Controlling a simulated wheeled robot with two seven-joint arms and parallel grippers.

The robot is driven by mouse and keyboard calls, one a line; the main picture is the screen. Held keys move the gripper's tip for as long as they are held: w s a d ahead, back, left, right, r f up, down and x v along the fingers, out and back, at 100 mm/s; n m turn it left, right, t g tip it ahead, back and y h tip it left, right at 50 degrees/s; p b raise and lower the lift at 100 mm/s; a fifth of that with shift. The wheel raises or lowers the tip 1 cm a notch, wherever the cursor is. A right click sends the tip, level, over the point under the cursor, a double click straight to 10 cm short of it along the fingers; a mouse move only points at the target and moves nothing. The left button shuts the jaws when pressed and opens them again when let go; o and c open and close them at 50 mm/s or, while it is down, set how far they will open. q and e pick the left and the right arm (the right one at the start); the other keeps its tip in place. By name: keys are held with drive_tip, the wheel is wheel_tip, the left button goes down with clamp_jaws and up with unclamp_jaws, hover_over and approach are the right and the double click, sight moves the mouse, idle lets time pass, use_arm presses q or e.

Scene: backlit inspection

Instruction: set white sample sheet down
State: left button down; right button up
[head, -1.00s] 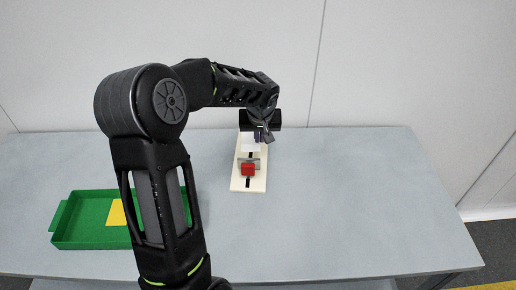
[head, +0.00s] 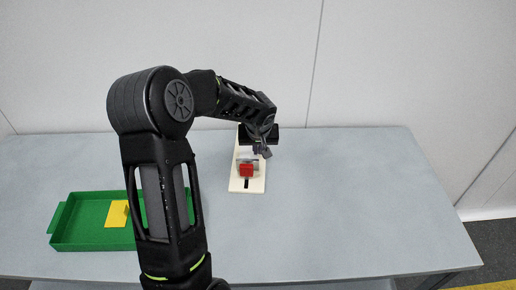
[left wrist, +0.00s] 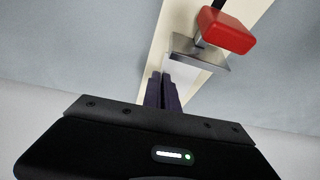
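The white sample sheet (left wrist: 184,72) shows in the left wrist view, between my left gripper's dark fingers (left wrist: 163,92) and a grey metal plate (left wrist: 205,55). The fingers are close together and appear shut on the sheet's near end. The sheet lies over or just above a cream board (head: 237,184); I cannot tell whether it touches. In the head view, my left gripper (head: 262,150) is low at the board's back end, behind a red block (head: 246,170), and the sheet is mostly hidden. My right gripper is not in view.
A green tray (head: 60,229) with a yellow piece (head: 117,213) in it stands at the left, partly hidden by my left arm. The grey table (head: 350,200) is clear to the right of the board. A pale wall rises behind.

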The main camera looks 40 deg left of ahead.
use_arm(q)
drive_tip(key=c, duration=2.1)
unclamp_jaws()
drive_tip(key=shift+f, duration=0.2)
drive_tip(key=shift+c, duration=0.2)
drive_tip(key=o, duration=0.5)
drive_tip(key=shift+c, duration=0.2)
drive_tip(key=shift+r, duration=0.35)
drive_tip(key=v, duration=1.1)
drive_tip(key=shift+r, duration=0.35)
drive_tip(key=shift+d, duration=0.1)
